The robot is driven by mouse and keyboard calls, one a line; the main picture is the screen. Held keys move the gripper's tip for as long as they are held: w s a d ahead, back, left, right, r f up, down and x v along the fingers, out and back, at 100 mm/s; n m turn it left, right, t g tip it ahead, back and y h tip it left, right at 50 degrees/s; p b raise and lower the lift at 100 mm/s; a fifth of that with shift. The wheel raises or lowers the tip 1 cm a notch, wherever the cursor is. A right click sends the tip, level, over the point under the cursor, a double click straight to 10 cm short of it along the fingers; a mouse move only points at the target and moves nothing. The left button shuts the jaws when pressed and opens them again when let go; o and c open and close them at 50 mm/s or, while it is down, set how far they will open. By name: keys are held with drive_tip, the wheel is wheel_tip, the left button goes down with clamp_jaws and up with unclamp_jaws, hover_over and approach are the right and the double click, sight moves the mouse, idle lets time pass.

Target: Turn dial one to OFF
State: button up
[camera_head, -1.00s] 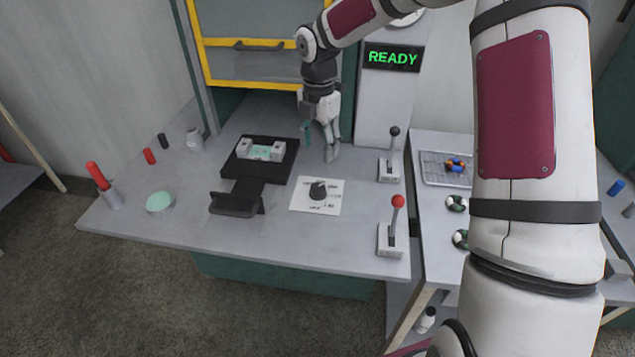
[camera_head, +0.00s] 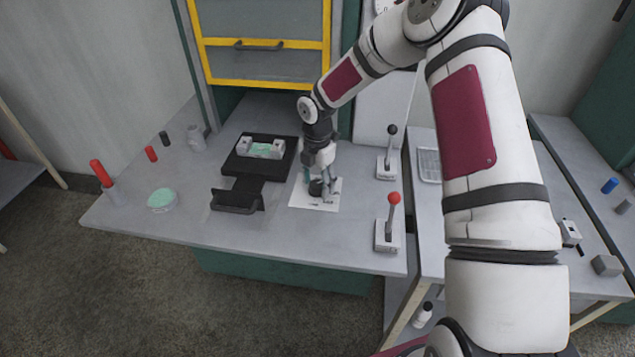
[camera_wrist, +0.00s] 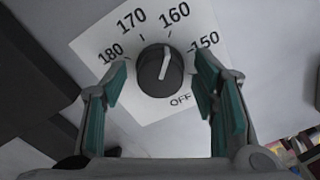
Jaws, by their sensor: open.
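The dial is a dark round knob (camera_wrist: 158,76) with a pale pointer line, on a white plate (camera_wrist: 88,48) marked 180, 170, 160, 150 and OFF. In the wrist view the pointer line runs from the knob's middle up toward the 160 side. My gripper (camera_wrist: 163,92) is open, with one teal-padded finger on each side of the knob. I cannot tell whether either finger touches it. In the head view my gripper (camera_head: 318,190) is down over the dial plate (camera_head: 328,204) and partly hides the knob.
A red-tipped lever (camera_head: 392,206) and a black-tipped lever (camera_head: 389,150) stand right of the dial. A black fixture (camera_head: 240,165) with a dark front tray (camera_head: 237,199) lies left. The table's front strip is clear.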

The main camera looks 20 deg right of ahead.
drive_tip(key=shift+f, duration=0.2)
drive_tip(key=c, duration=1.2)
drive_tip(key=shift+o, duration=0.2)
drive_tip(key=shift+m, duration=0.3)
